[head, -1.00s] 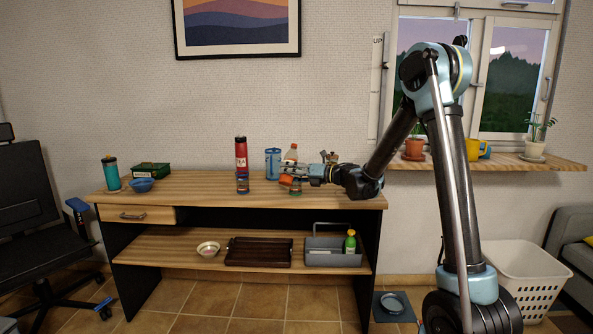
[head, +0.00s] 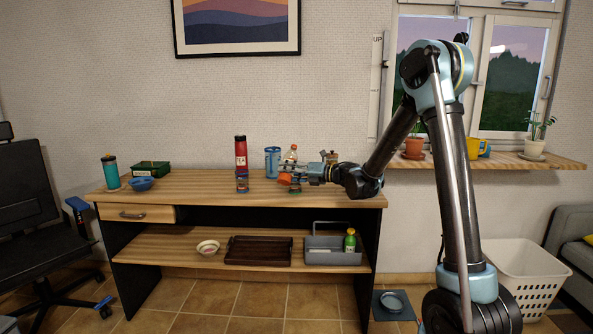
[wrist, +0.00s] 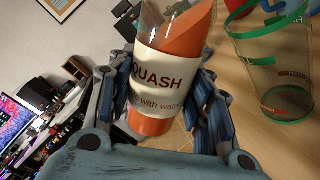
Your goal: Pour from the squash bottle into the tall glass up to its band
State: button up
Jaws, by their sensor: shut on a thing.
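The squash bottle (wrist: 165,75), clear with a white SQUASH label and orange contents, is in my gripper. In the wrist view my gripper's fingers are shut around its label part. The orange surface slants across the bottle, so it looks tilted. In the head view my gripper (head: 300,177) is above the tabletop, with an orange part of the bottle (head: 285,179) at its fingertips. A clear glass (wrist: 278,75) with green bands and red marks stands to the right of the bottle, apart from it. It looks empty. No stream shows.
A red bottle (head: 240,152), a blue-banded container (head: 272,162) and a small jar (head: 242,185) stand on the desk (head: 200,195) close to my gripper. A blue bowl (head: 141,184) and a teal flask (head: 110,172) are at the far left. The desk's left middle is clear.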

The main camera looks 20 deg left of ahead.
jog(key=shift+s+r+m+p, duration=0.1)
jog(key=shift+s+m+p, duration=0.55)
jog(key=shift+m+p, duration=0.6)
dwell(2.5)
jog(key=shift+s+r+m+p, duration=0.3)
jog(key=shift+r+m+p, duration=0.45)
jog(key=shift+r+m, duration=0.15)
dwell(1.6)
jog(key=shift+r+m+p, duration=0.15)
jog(key=shift+m+p, duration=0.3)
jog(key=shift+p, duration=0.05)
dwell(1.2)
